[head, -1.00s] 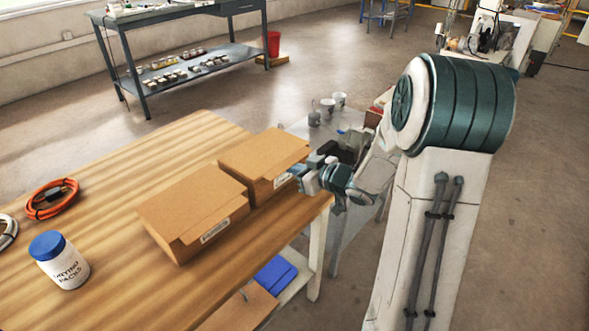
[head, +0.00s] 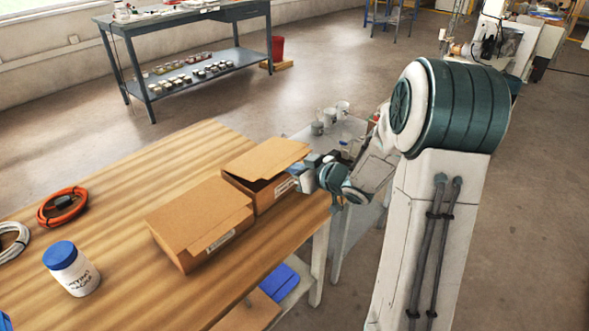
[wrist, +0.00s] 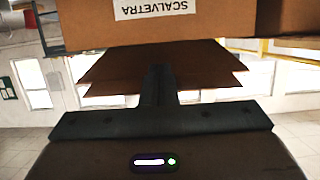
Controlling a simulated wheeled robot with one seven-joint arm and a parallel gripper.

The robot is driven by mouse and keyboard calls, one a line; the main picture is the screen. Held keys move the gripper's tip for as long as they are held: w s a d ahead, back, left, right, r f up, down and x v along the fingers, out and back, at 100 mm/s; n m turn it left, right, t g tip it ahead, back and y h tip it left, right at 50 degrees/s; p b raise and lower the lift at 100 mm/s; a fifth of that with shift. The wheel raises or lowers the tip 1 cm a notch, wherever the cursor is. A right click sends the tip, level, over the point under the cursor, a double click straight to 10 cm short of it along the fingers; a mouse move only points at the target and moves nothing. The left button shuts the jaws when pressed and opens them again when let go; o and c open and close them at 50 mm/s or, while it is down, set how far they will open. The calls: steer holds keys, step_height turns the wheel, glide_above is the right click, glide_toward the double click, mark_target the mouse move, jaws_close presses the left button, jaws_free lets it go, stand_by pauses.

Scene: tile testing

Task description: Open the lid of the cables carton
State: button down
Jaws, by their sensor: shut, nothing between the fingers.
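Two brown cartons stand side by side on the wooden table. The far carton (head: 274,193) has its lid (head: 265,155) tilted up a little, with a dark gap under its edge. The near carton (head: 204,218) has its lid down. My gripper (head: 299,170) is at the label side of the far carton, at the raised lid's edge. In the wrist view, the shut, empty fingers (wrist: 159,82) overlap the brown lid flap (wrist: 120,68). The carton wall with an upside-down label reading SCALVETRA (wrist: 153,8) is above. I cannot read the head view labels, so I cannot tell which carton holds cables.
A grey cart (head: 352,225) with mugs stands beyond the table's right end. A blue item (head: 279,281) lies below the tabletop.

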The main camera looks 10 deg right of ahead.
mark_target(287, 162)
steer(key=shift+w+a+r+p, duration=0.3)
steer(key=shift+w+r+p, duration=0.1)
steer(key=shift+r+p, duration=0.25)
steer(key=shift+w+a+r+p, duration=0.3)
steer(key=shift+w+r+p, duration=0.1)
steer(key=shift+r+p, duration=0.2)
steer(key=shift+w+a+r+p, duration=0.3)
steer(key=shift+w+r+p, duration=0.1)
steer(key=shift+r+p, duration=0.25)
steer(key=shift+w+a+r+p, duration=0.25)
steer(key=shift+w+r+p, duration=0.15)
steer(key=shift+r+p, duration=0.2)
steer(key=shift+w+a+r+p, duration=0.2)
steer(key=shift+w+r+p, duration=0.1)
steer(key=shift+r+p, duration=0.25)
steer(key=shift+w+a+r+p, duration=0.2)
steer(key=shift+w+r+p, duration=0.05)
steer(key=shift+r+p, duration=0.3)
steer(key=shift+w+a+r, duration=0.1)
